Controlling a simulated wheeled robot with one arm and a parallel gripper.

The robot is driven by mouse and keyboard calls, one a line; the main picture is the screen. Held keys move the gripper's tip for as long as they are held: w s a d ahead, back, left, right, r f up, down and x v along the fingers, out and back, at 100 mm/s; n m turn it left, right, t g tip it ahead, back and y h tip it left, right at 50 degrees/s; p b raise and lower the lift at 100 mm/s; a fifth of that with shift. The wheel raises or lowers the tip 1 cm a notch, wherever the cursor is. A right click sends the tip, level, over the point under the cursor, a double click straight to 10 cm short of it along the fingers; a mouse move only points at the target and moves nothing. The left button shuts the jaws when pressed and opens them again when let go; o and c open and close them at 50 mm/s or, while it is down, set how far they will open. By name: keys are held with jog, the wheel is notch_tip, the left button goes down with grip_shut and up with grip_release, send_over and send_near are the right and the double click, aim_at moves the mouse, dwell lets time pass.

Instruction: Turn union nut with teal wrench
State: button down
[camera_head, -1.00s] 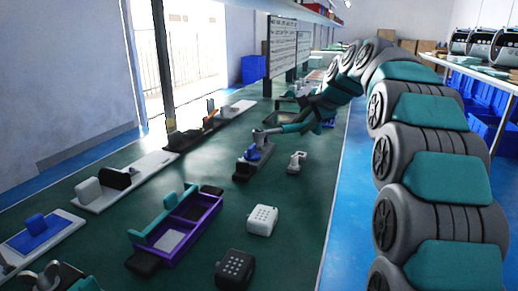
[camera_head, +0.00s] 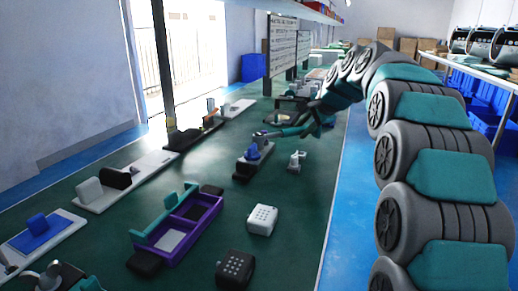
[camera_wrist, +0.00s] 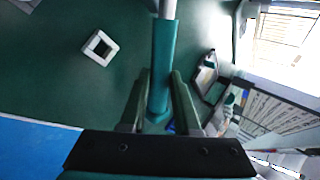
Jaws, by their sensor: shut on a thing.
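My gripper (camera_wrist: 160,84) is shut on the teal handle of the wrench (camera_wrist: 162,52), which lies between its two fingers in the wrist view. The wrench's grey shank runs out past the top edge there. In the head view, the wrench (camera_head: 290,131) reaches left from my gripper (camera_head: 308,127), with its grey end over a small fixture (camera_head: 245,170). A blue part (camera_head: 252,152) stands upright on this fixture just below the wrench's end. I cannot make out the union nut apart from these parts, nor tell whether the wrench touches it.
A small pale stand (camera_head: 297,160) is close right of the fixture. A purple and teal tray (camera_head: 205,228), a white block (camera_head: 262,220) and a black block (camera_head: 235,269) are nearer. Green tabletop (camera_head: 300,200) around them is clear.

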jog(key=shift+s+d+r+m+h+p, duration=0.15)
jog(key=shift+s+m+h+p, duration=0.35)
jog(key=shift+s+m+p, duration=0.4)
jog(key=shift+s+d+f+m+t+h, duration=0.1)
jog(key=shift+s+f+m+t+h, duration=0.1)
jog(key=shift+s+m+h, duration=0.4)
jog(key=shift+s+d+f+m+t+h, duration=0.1)
jog(key=shift+s+m+t+h, duration=0.2)
jog(key=shift+s, duration=0.5)
jog(key=shift+r, duration=0.15)
jog(key=shift+r, duration=2.45)
